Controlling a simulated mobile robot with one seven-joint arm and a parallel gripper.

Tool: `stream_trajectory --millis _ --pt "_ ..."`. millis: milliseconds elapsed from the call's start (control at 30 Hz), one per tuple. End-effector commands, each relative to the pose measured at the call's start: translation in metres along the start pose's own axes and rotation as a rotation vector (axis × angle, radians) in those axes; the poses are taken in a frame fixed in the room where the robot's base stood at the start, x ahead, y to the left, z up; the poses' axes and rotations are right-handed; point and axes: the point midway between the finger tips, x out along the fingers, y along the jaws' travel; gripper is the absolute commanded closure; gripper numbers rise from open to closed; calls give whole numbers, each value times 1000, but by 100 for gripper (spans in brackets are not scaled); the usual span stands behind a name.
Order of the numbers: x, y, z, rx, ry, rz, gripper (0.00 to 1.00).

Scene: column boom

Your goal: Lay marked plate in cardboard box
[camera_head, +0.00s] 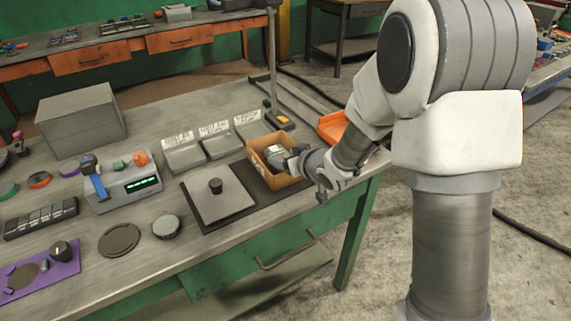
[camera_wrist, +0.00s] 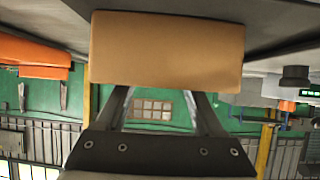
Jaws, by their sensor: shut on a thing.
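The open cardboard box (camera_head: 266,173) stands on the dark mat near the right end of the workbench. A small grey-green flat piece, likely the marked plate (camera_head: 277,151), shows in the box's opening, tilted; its marking is too small to read. My gripper (camera_head: 288,160) reaches in from the right at the box's rim and is shut on this plate. In the wrist view, the box's tan wall (camera_wrist: 167,48) covers my fingertips, so the grip itself is hidden. I cannot tell whether the plate touches the box floor.
A grey square plate with a black knob (camera_head: 216,195) lies left of the box. Several labelled grey bins (camera_head: 220,141) stand behind. An orange tray (camera_head: 333,126) is at the back right. A grey device with a green display (camera_head: 124,187) stands farther left.

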Motion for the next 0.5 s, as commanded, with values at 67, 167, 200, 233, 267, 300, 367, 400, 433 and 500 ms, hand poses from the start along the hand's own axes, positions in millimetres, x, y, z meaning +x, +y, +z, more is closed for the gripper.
stream_trajectory --millis 67,167,200,233,267,300,367,400,433,500 --pt "7 0 12 -1 1 -1 100" --pt "9 0 15 -1 3 0 100" --pt "9 0 15 -1 3 1 100" --pt "8 0 15 0 2 1 100" --pt "8 0 15 0 1 1 100" --pt "8 0 16 0 0 1 100" --pt "8 0 17 1 -2 1 100" --pt "9 0 18 1 -3 1 100" --pt "9 0 19 2 -3 1 100" --pt "11 0 22 2 -5 1 100"
